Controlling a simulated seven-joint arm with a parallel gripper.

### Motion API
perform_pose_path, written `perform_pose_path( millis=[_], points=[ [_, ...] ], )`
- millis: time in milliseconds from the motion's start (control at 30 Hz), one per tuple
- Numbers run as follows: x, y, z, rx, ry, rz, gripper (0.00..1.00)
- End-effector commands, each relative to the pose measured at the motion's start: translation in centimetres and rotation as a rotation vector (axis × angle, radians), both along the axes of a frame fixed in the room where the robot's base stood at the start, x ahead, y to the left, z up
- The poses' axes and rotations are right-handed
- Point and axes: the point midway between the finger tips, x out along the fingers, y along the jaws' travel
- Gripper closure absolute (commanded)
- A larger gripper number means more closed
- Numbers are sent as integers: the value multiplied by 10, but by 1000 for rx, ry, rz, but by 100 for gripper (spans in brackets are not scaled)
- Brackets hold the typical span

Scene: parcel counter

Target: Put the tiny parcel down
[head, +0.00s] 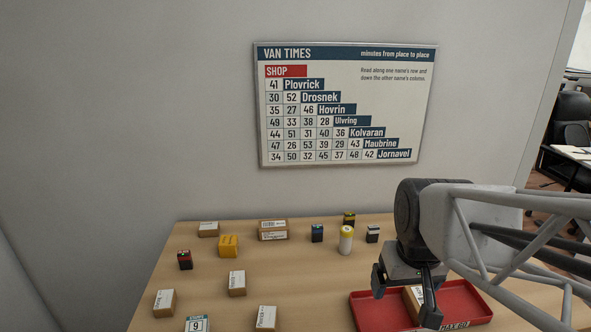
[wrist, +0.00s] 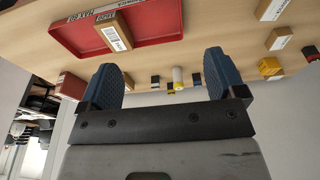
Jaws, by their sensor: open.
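A small brown parcel with a white label (head: 412,299) lies in the red tray (head: 366,318) at the front right of the counter, partly hidden by my gripper in the head view. It also shows in the wrist view (wrist: 113,33), resting in the tray near its rim. My gripper (head: 404,302) is open above the tray, its jaws apart. In the wrist view my gripper (wrist: 160,66) has nothing between its two blue-grey fingers, and the parcel is beyond the left finger. I cannot tell for certain that this parcel is the tiny one.
Other brown parcels, such as one at centre (head: 237,283), stand on the wooden counter (head: 200,278). A times board (head: 345,105) hangs behind.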

Motion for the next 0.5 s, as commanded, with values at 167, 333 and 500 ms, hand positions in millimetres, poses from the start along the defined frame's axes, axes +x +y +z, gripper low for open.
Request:
perform_pose_path(
  millis=[167, 333, 500],
  points=[
    [-31, 24, 10, 2, -23, 1, 11],
    [-46, 33, 13, 5, -33, -6, 11],
    [-49, 34, 14, 5, -34, -8, 11]
  ],
)
